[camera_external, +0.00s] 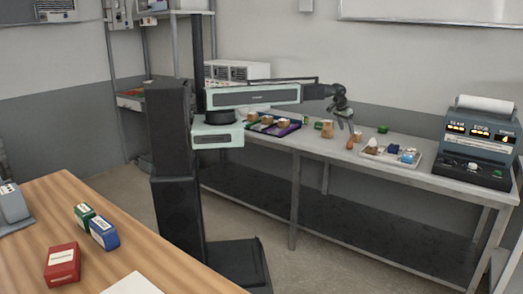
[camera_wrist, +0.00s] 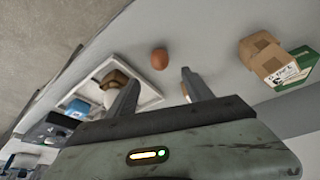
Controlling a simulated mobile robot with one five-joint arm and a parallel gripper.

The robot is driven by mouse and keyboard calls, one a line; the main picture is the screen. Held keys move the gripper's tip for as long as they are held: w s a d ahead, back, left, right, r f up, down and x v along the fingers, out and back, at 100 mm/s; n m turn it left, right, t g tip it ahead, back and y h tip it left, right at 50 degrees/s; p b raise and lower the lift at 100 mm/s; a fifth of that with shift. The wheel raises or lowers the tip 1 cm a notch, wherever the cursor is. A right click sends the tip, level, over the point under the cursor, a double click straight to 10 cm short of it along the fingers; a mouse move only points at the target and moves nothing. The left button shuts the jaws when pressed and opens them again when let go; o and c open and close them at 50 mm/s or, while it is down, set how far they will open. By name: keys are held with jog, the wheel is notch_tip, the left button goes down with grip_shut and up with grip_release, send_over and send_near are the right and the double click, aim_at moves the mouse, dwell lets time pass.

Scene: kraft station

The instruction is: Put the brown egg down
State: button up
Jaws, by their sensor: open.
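The brown egg (camera_wrist: 159,58) rests on the grey bench top, apart from the tray and boxes. It also shows in the external view (camera_external: 350,145), below my gripper (camera_external: 345,124). In the wrist view my gripper (camera_wrist: 160,78) is open, its two fingers spread with nothing between them. The egg appears just beyond the gap between the fingertips, with no visible contact.
A white tray (camera_wrist: 151,94) with several items lies close to the egg on one side. A purple tray (camera_external: 283,132) and a printer-like machine (camera_external: 477,144) share the bench.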

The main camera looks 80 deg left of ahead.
jog(key=s+d+f+m+g+h, duration=0.1)
jog(key=s+d+m+g, duration=0.3)
jog(key=s+d, duration=1)
jog(key=s, duration=0.3)
jog(key=shift+s+f+m+h, duration=0.3)
jog(key=shift+s, duration=0.1)
jog(key=shift+a+f, duration=0.1)
notch_tip(320, 180, down, 3)
jog(key=b, duration=0.3)
jog(key=shift+f+b, duration=0.1)
jog(key=shift+b, duration=0.2)
